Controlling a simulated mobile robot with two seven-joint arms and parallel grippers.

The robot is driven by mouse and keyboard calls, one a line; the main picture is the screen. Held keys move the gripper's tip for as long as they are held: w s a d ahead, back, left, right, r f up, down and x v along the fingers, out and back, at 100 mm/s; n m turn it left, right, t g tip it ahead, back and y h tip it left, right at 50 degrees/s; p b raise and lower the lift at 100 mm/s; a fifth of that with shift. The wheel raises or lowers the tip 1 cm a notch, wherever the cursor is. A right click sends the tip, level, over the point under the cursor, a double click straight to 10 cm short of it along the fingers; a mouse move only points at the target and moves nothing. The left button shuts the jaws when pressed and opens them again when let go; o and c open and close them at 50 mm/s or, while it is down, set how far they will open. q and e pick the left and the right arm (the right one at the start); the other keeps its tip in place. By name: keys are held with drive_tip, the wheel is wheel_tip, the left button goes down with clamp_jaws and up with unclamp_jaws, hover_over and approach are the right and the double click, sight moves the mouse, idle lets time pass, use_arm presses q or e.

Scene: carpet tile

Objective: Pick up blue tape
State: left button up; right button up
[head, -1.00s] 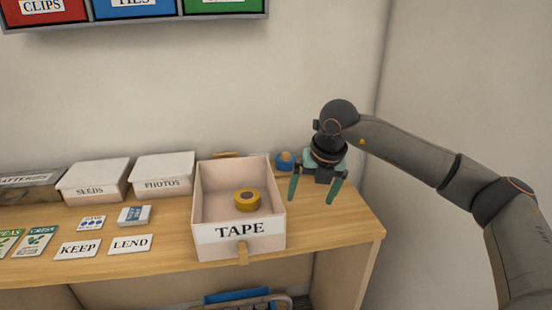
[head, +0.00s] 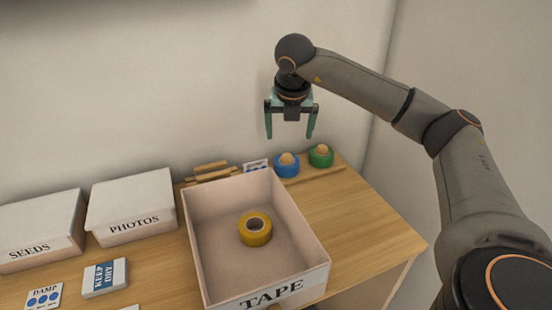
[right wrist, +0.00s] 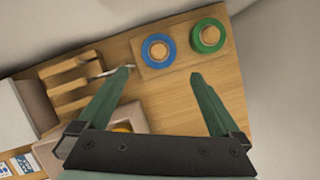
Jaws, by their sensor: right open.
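The blue tape (head: 286,168) is a roll around a wooden peg at the back of the desk, behind the tape box. It also shows in the right wrist view (right wrist: 148,54), beyond and between my fingertips. My right gripper (head: 290,136) is open and empty, above the blue tape in the head view and apart from it. Its two green fingers also show in the right wrist view (right wrist: 158,76). My left gripper is not in view.
A green tape roll (head: 320,159) sits on a peg right of the blue one. The open TAPE box (head: 200,246) holds a yellow roll (head: 255,234). Lidded PHOTOS (head: 133,205) and SEEDS (head: 40,231) boxes stand left. The desk's right side is clear.

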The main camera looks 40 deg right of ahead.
sight(287, 157)
drive_tip(key=x, duration=0.6)
drive_tip(key=shift+d+f, duration=0.1)
drive_tip(key=shift+f, duration=0.15)
drive_tip(key=p+x, duration=0.1)
drive_tip(key=x, duration=0.4)
drive_tip(key=shift+w+f, duration=0.2)
drive_tip(key=shift+f, duration=0.15)
drive_tip(key=c, duration=1.2)
